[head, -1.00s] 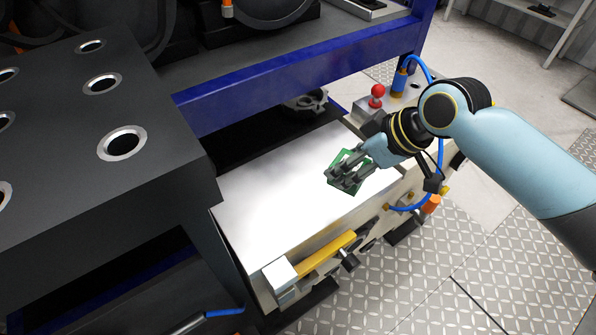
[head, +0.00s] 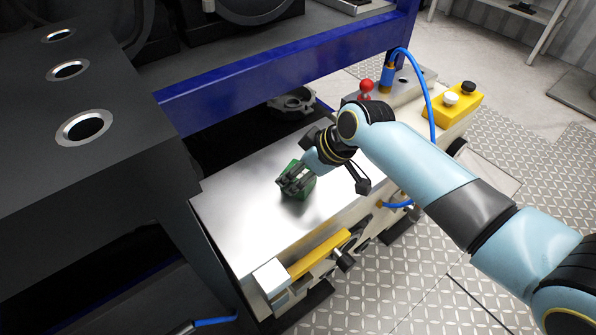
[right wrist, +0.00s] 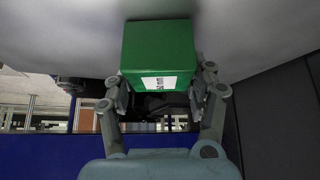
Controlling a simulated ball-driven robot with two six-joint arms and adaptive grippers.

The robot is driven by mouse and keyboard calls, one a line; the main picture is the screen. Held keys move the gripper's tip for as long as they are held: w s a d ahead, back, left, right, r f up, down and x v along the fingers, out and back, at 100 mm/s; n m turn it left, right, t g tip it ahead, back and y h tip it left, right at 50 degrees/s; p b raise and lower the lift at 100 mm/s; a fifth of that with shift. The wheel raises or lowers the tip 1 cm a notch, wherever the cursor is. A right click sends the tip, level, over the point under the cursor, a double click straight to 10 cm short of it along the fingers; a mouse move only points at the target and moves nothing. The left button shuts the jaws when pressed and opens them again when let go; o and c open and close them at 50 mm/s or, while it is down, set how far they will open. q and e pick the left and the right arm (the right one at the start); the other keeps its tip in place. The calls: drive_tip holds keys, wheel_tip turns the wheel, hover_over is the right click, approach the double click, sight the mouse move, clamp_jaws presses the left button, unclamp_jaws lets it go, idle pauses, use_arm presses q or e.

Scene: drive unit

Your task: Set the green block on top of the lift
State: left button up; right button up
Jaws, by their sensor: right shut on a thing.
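The green block (head: 303,186) is at the middle of the lift's flat metal top (head: 235,205) in the head view. My right gripper (head: 294,180) is shut on the block from above. In the right wrist view the green block (right wrist: 158,45) sits between the two fingers (right wrist: 160,90), with a white label on one face. The pale metal surface lies close behind it. I cannot tell whether the block touches the lift top. My left gripper is not in view.
A dark bench with round metal-rimmed holes (head: 85,127) stands at the left. A blue beam (head: 270,75) runs behind the lift. A red knob (head: 366,86), a blue hose (head: 431,95) and a yellow button box (head: 455,105) are at the lift's far end. The lift top's near part is clear.

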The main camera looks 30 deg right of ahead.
drive_tip(key=o, duration=1.6)
drive_tip(key=shift+o, duration=0.2)
drive_tip(key=shift+s+d+r, duration=0.1)
drive_tip(key=shift+s+r, duration=0.05)
drive_tip(key=shift+r, duration=0.25)
drive_tip(key=p+v, duration=0.3)
drive_tip(key=v, duration=0.8)
drive_tip(key=shift+s+r, duration=0.1)
